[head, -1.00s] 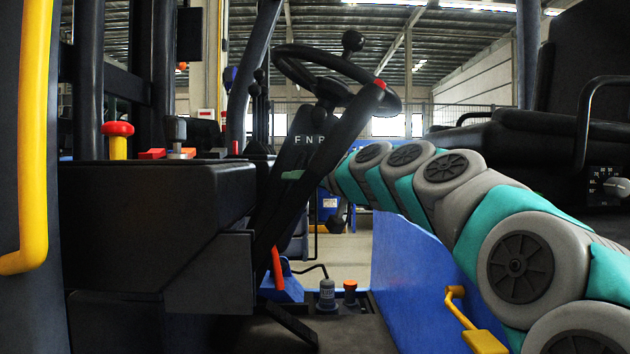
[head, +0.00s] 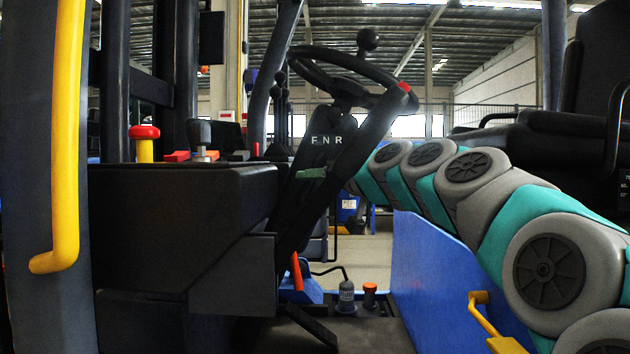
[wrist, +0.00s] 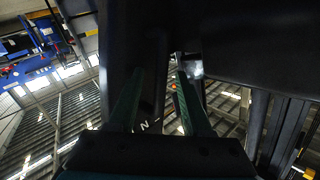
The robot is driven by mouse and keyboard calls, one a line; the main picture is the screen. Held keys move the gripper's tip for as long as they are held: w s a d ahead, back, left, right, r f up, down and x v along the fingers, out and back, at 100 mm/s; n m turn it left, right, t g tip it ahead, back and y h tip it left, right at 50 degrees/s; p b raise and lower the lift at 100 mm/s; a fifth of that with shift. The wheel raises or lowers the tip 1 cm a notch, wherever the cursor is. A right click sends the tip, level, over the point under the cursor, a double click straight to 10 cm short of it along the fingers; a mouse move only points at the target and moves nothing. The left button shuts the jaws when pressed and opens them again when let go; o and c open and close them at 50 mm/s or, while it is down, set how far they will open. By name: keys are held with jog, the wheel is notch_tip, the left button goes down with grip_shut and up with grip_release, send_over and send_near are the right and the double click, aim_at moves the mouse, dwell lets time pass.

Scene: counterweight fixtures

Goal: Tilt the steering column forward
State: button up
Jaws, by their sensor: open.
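The black steering column (head: 325,150) leans up to the right, with the letters F N R on its face. The steering wheel (head: 340,72), with a black knob, is at its top, beside a red button (head: 404,87). My arm reaches from the right to behind the column, which hides most of my gripper in the head view. A small green piece shows at the column's left side, apparently a fingertip. In the wrist view my gripper (wrist: 160,95) is open, with two dark green fingers apart. The dark column (wrist: 130,45) lies close by the left finger; contact cannot be told.
A black console (head: 180,215) with a red-topped post (head: 144,140) stands left of the column. A yellow grab rail (head: 68,140) is at far left. The black seat (head: 540,130) is at right, above a blue panel (head: 430,260). Two small floor knobs (head: 346,295) sit below.

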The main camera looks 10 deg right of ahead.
jog(key=v, duration=0.7)
jog(key=shift+s+b, duration=0.2)
jog(key=shift+b, duration=0.2)
jog(key=shift+d, duration=0.1)
